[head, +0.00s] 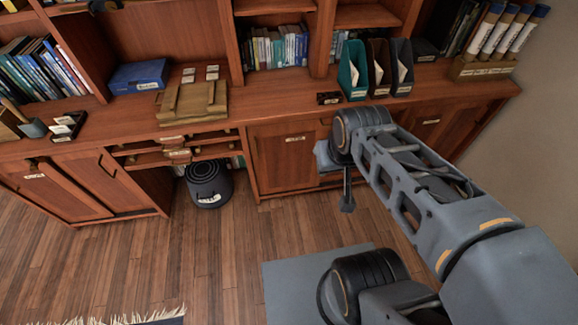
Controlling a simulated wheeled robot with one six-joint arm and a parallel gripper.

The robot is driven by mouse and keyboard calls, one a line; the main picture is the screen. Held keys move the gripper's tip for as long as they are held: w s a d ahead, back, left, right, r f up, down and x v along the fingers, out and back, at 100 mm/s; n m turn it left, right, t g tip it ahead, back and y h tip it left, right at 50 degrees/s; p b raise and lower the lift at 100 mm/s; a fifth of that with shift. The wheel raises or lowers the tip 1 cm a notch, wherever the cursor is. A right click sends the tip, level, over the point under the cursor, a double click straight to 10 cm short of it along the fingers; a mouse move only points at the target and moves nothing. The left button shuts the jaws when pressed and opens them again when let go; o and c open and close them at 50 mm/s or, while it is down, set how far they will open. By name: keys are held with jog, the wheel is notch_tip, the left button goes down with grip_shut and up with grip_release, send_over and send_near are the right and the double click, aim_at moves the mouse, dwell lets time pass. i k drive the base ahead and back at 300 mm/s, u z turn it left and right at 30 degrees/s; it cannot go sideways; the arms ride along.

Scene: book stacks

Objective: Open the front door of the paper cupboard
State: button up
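A wooden wall unit has several low cupboard doors with small white labels too small to read, so I cannot tell which is the paper cupboard. One door (283,163) is in the middle, directly left of my gripper, and looks shut. Another door (425,133) is at the right, partly behind my arm. A left cupboard door (60,190) also looks shut. My gripper (346,200) hangs in front of the middle-right cupboard front, pointing down.
A dark round bin (208,185) stands in the open bay left of the middle door. Magazine files (377,68), a wooden box (192,102) and a blue box (138,76) stand on the counter (250,105).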

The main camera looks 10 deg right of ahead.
aim_at(283, 158)
jog(key=u, duration=0.3)
jog(key=k, duration=0.35)
jog(key=u, duration=0.9)
jog(key=i, duration=1.05)
jog(key=z, duration=0.8)
